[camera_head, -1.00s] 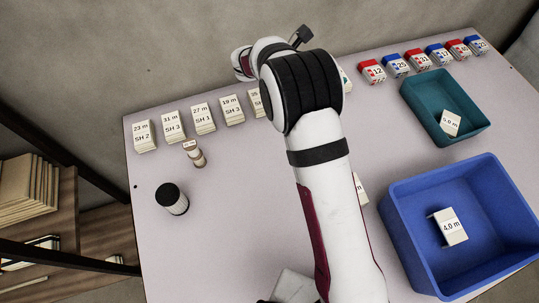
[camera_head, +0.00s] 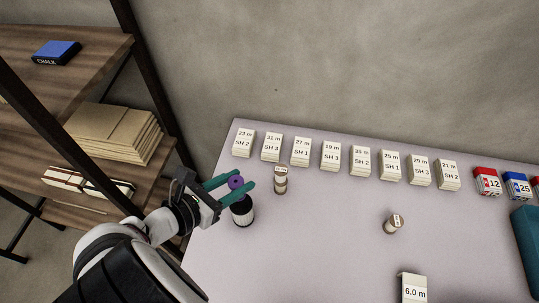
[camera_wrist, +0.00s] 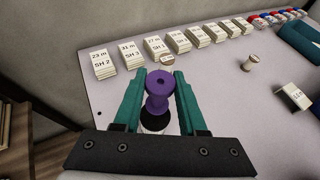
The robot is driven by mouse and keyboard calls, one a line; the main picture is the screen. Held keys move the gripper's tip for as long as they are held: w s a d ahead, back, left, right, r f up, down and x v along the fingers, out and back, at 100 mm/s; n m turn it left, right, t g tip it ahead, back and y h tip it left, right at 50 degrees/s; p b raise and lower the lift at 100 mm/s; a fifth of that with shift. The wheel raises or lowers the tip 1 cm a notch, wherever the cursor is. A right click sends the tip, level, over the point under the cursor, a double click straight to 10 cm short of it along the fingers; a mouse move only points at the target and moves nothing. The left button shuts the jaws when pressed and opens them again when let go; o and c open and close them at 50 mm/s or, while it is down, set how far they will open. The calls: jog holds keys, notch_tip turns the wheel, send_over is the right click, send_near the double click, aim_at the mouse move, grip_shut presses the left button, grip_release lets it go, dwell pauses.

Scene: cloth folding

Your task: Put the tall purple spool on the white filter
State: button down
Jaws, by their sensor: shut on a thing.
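The purple spool (camera_head: 236,182) is upright between the teal fingers of my gripper (camera_head: 246,178), which is shut on it. The wrist view shows the spool (camera_wrist: 158,92) from above, with a hole in its top. The white filter (camera_head: 244,214), a ribbed white cylinder with a black top, stands at the left side of the table, just below the spool. In the wrist view its black top (camera_wrist: 155,124) shows partly behind the spool's lower flange. I cannot tell whether the spool touches the filter.
A tan spool stack (camera_head: 281,180) stands close right of the filter. Another small spool (camera_head: 393,224) stands farther right. A row of labelled white card stacks (camera_head: 332,155) lines the back edge. A 6.0 m box (camera_head: 414,289) is in front. The table's middle is mostly clear.

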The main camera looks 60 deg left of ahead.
jog(key=shift+f, duration=2)
jog(key=shift+f, duration=0.1)
jog(key=shift+c, duration=2.3)
grip_release()
jog(key=v, duration=1.2)
